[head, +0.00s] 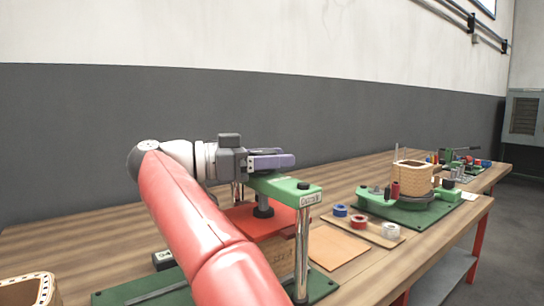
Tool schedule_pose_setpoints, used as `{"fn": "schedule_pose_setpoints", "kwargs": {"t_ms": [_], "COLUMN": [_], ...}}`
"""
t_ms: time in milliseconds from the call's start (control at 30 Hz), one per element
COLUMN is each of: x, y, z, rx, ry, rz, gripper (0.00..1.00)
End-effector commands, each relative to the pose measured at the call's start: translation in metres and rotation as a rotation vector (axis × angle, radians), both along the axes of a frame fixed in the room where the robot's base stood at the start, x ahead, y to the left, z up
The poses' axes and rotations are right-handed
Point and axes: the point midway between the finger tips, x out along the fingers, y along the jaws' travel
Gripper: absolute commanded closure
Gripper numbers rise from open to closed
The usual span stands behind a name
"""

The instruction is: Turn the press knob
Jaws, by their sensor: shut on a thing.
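The press has a green crossbeam (290,188) on silver posts (302,245). A black screw foot (263,209) hangs under the beam over a red plate (255,222). My gripper (284,159) lies level just above the crossbeam and points right, its purple-grey fingers over the screw's line. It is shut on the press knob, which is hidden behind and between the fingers. How far the knob is turned cannot be seen.
My red arm covers the press's left front. Right of the press are a flat wooden board (338,248), a tray of tape rolls (376,232) and a green winding fixture (398,212) with a tan coil (413,178). A box with a perforated rim (30,290) stands at lower left.

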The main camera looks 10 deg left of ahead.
Motion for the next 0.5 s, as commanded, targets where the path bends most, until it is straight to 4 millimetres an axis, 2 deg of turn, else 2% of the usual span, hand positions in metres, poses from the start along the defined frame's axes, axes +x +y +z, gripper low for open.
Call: {"fn": "schedule_pose_setpoints", "kwargs": {"t_ms": [500], "x": [-0.0005], "y": [-0.0008], "z": [0.0011], "rx": [0.000], "ry": [-0.001], "rz": [-0.033], "gripper": [0.76]}}
